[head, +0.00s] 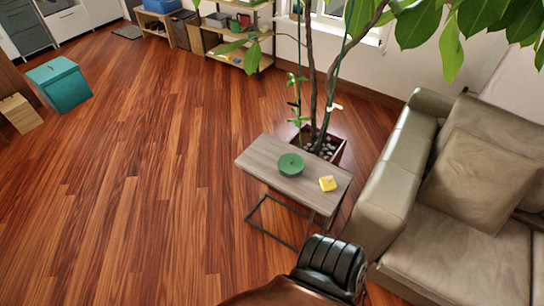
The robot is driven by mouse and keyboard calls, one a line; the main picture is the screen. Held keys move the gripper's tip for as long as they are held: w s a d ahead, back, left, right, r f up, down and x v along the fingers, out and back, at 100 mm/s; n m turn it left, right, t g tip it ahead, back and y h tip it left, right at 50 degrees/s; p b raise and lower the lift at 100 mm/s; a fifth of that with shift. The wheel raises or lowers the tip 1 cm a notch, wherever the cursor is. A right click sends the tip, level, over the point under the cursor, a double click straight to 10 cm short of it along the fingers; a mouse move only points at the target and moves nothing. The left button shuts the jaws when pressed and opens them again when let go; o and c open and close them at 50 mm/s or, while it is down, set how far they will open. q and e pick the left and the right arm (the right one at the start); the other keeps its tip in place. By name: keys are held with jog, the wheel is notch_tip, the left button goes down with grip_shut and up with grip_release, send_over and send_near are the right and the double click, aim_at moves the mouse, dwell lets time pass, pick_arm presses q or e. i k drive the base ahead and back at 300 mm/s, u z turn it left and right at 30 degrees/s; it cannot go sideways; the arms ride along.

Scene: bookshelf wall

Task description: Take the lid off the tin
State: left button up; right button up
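A round green tin (290,166) stands on a small grey wood side table (265,150). Its top looks like a flat green lid (291,161) with a small knob in the middle, and it looks seated on the tin. The tin's side is barely visible from this high angle.
A yellow block (328,183) lies on the table, right of the tin. A potted plant (322,148) stands behind the table, a beige sofa (400,180) to its right. The wood floor (150,190) at left is clear.

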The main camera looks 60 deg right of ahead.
aim_at(290, 164)
jog(key=z, duration=0.35)
jog(key=i, duration=0.8)
jog(key=z, duration=1.25)
jog(key=i, duration=0.6)
jog(key=z, duration=0.6)
